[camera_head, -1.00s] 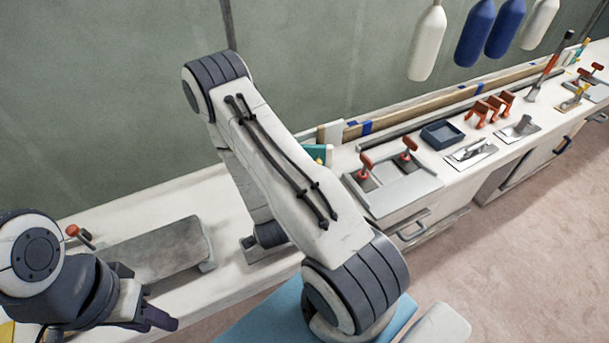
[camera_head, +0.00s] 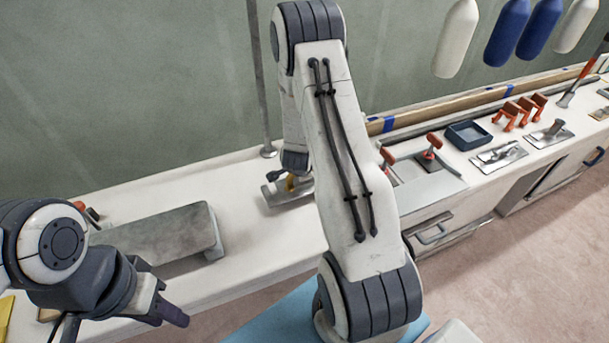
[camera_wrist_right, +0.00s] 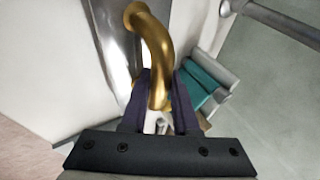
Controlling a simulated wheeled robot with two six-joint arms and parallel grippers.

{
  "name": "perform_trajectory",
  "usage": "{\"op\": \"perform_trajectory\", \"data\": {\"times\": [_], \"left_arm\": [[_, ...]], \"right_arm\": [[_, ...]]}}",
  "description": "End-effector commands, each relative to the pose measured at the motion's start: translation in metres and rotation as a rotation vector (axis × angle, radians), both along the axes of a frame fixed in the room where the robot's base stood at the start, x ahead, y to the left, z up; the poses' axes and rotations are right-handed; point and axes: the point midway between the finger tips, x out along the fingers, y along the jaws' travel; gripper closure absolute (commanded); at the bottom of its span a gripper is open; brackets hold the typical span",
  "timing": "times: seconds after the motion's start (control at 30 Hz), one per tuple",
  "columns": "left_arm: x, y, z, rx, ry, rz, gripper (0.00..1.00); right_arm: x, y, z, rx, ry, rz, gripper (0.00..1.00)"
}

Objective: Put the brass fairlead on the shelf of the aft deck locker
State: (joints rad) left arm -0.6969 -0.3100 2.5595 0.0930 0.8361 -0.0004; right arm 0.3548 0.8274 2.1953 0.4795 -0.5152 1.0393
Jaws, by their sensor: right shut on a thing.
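The brass fairlead (camera_wrist_right: 150,45) is a curved, golden piece seen close up in the right wrist view. My right gripper (camera_wrist_right: 160,110) is shut on it, with a dark finger on each side. In the head view a small bit of brass (camera_head: 291,182) shows at my right gripper (camera_head: 284,190), above or at the white bench top; my forearm hides part of this area. My left gripper (camera_head: 170,312) is at the lower left, in front of the bench; its jaw gap is not clear. I cannot tell which compartment is the aft deck locker.
A grey slab-like block (camera_head: 160,240) lies on the left bench. A thin post (camera_head: 259,80) rises behind my right arm. Red-handled clamps (camera_head: 431,147), a blue tray (camera_head: 468,134) and metal plates fill the right counter. Bare bench top (camera_head: 215,180) shows between block and post.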

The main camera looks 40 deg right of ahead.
Motion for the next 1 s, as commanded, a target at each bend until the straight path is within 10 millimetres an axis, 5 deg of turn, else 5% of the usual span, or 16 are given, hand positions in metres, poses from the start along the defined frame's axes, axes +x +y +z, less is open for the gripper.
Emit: {"op": "perform_trajectory", "data": {"times": [0.4, 0.8, 0.83, 0.9, 1.0], "left_arm": [[0.000, 0.000, 0.007, 0.001, 0.001, 0.000, 0.63], [0.000, 0.000, 0.003, 0.001, 0.001, 0.000, 0.63], [0.000, 0.000, 0.003, 0.001, 0.001, 0.000, 0.63], [0.000, 0.000, 0.004, 0.001, 0.001, 0.000, 0.63], [0.000, 0.000, 0.004, 0.001, 0.001, 0.000, 0.63]], "right_arm": [[0.004, -0.004, -0.032, -0.002, -0.001, 0.001, 1.00], [0.005, -0.004, -0.038, -0.002, -0.003, 0.000, 1.00], [0.004, -0.003, -0.039, 0.000, -0.001, 0.000, 0.68], [0.004, -0.003, -0.038, 0.000, 0.000, 0.001, 0.42], [0.003, -0.003, -0.038, 0.000, 0.000, 0.001, 0.42]]}}
